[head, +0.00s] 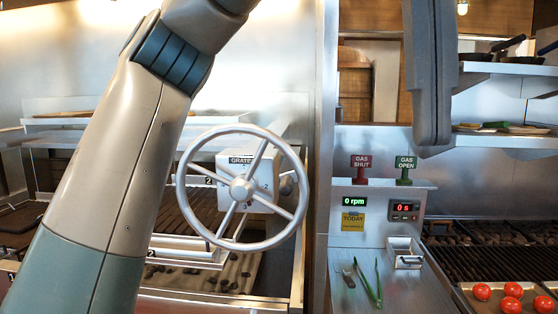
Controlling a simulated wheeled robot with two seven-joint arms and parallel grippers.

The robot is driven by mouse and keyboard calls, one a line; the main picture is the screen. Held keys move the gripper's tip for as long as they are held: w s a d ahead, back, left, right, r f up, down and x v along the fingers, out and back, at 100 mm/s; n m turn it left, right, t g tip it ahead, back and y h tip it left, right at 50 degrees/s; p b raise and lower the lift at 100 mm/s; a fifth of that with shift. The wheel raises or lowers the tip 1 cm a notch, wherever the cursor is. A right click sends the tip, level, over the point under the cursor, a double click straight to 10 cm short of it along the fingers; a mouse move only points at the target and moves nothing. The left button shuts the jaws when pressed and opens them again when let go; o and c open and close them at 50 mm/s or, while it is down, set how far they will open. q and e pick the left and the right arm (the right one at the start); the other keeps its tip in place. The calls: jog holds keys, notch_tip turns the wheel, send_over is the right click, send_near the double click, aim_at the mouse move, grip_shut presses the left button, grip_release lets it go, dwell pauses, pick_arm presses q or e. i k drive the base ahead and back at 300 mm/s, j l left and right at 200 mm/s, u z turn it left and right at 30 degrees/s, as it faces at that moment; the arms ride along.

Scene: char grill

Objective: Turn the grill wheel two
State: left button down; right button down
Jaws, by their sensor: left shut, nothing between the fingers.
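The grill wheel (187,185) is a silver ring with several spokes and a central hub. It stands upright in front of a pale box labelled GRATE (262,172), with numbers around it. My left arm rises from the lower left, passes just left of the wheel in the picture and leaves the top edge. A dark grey part hangs from the top edge right of the wheel, apparently my left gripper (433,135); it is shut and empty, apart from the wheel. Its fingers are hard to make out. My right gripper is not in view.
A grate over coals (215,272) lies behind and below the wheel. To the right are a red GAS SHUT sign (361,163), a green GAS OPEN sign (405,163) and a panel reading 0 rpm (355,201). Tongs (368,283) and tomatoes (510,304) lie at lower right.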

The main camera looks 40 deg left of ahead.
aim_at(242, 188)
jog(key=i+j, duration=0.15)
jog(key=j, duration=0.2)
jog(key=i+j, duration=0.15)
jog(key=j, duration=0.25)
jog(key=i+j, duration=0.2)
jog(key=j, duration=0.15)
jog(key=i+j, duration=0.15)
jog(key=j, duration=0.25)
